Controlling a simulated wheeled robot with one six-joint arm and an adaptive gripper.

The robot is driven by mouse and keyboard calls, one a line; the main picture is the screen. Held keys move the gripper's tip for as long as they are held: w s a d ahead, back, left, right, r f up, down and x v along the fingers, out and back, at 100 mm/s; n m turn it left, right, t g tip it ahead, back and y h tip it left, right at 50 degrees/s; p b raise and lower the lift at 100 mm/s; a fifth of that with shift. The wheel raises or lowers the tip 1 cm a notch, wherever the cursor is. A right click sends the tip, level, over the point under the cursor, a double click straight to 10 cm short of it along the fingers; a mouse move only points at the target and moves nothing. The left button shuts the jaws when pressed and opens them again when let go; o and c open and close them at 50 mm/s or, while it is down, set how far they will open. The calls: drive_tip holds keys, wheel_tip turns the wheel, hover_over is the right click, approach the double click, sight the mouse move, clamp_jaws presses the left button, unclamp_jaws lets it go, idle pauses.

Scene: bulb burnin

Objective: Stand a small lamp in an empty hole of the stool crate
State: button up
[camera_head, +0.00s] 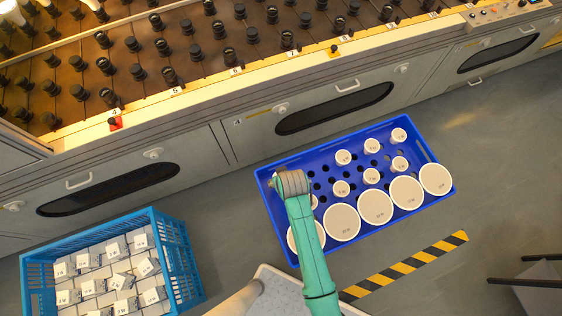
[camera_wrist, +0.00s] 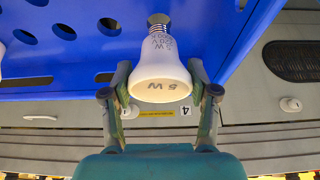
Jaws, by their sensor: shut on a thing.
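The blue stool crate (camera_head: 433,202) stands on the floor, its top pierced with round holes. Several small white lamps (camera_head: 344,157) and a front row of large round lamps (camera_head: 375,207) stand in it. Dark empty holes show among the small lamps. My gripper (camera_wrist: 160,82) is shut on a small white lamp marked 5 W (camera_wrist: 160,84) in the wrist view. The lamp's metal screw base points at the blue crate top; I cannot tell whether its tip is in a hole.
A lighter blue crate (camera_head: 166,224) of small white boxes stands at the lower left. A long bench (camera_head: 230,71) with rows of dark sockets runs behind the crate. Yellow-black floor tape (camera_head: 405,265) lies in front.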

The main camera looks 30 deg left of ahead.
drive_tip(key=shift+f, duration=1.65)
drive_tip(key=o, duration=1.2)
drive_tip(key=shift+o, duration=0.2)
drive_tip(key=shift+r, duration=0.1)
drive_tip(key=v, duration=1.2)
drive_tip(key=shift+w, duration=0.1)
